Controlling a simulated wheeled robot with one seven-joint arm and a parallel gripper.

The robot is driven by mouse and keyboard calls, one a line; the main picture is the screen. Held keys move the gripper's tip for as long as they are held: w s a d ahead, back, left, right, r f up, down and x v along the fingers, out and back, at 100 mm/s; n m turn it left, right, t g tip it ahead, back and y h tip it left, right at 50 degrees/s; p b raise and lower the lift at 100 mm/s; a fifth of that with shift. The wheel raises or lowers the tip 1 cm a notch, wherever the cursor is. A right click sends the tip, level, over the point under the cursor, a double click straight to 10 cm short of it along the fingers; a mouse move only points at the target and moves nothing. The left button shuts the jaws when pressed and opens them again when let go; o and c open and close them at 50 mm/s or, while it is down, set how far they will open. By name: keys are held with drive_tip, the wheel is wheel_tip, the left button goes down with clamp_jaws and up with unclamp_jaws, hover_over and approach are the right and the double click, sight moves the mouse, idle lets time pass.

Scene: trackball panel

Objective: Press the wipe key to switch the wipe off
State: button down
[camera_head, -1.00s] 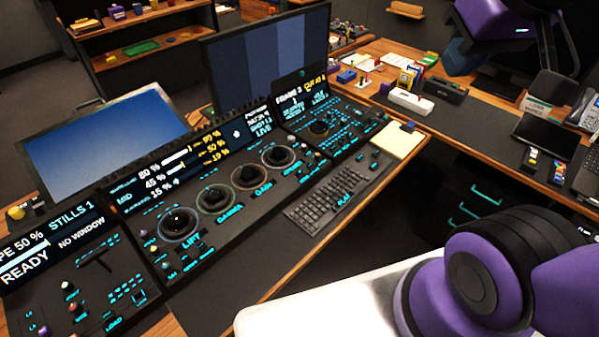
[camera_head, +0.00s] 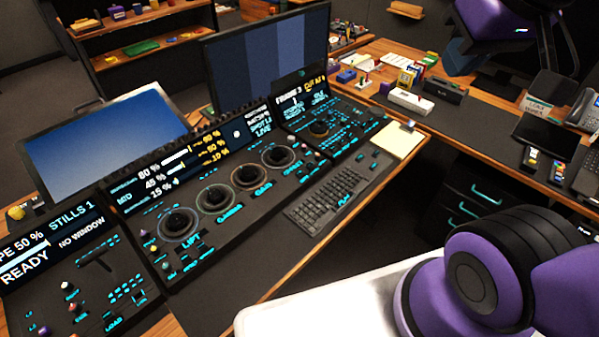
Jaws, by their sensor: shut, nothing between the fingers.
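The left panel (camera_head: 88,262) is cut off by the left edge of the view. Its screen (camera_head: 52,247) reads "...PE 50 %", "STILLS 1", "READY" and "NO WINDOW". Below are a lever (camera_head: 100,262), several small knobs and keys with cyan labels, and a key area marked LOAD (camera_head: 113,322). The labels are too small to tell which key is the wipe key, or it may lie outside the view. My gripper is not in view; only purple and black parts of my arm show at the top right and bottom right.
The middle panel (camera_head: 215,240) has several trackballs in rings. A keyboard (camera_head: 327,198) and a notepad (camera_head: 398,140) lie to its right. Monitors (camera_head: 105,145) stand behind the panels. A side desk (camera_head: 480,118) holds small objects, a phone and papers.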

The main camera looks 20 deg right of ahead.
drive_tip(key=shift+w, duration=0.1)
idle(0.8)
drive_tip(key=w+f+n+t, duration=0.1)
drive_tip(key=w+f+n, duration=0.3)
drive_tip(key=w, duration=1)
drive_tip(key=n+y, duration=0.6)
drive_tip(key=n, duration=0.7)
hover_over(299, 173)
wheel_tip(299, 173, down, 34)
drive_tip(key=shift+t, duration=0.4)
drive_tip(key=shift+s+f, duration=0.1)
drive_tip(key=shift+f, duration=0.15)
drive_tip(key=shift+f, duration=4.25)
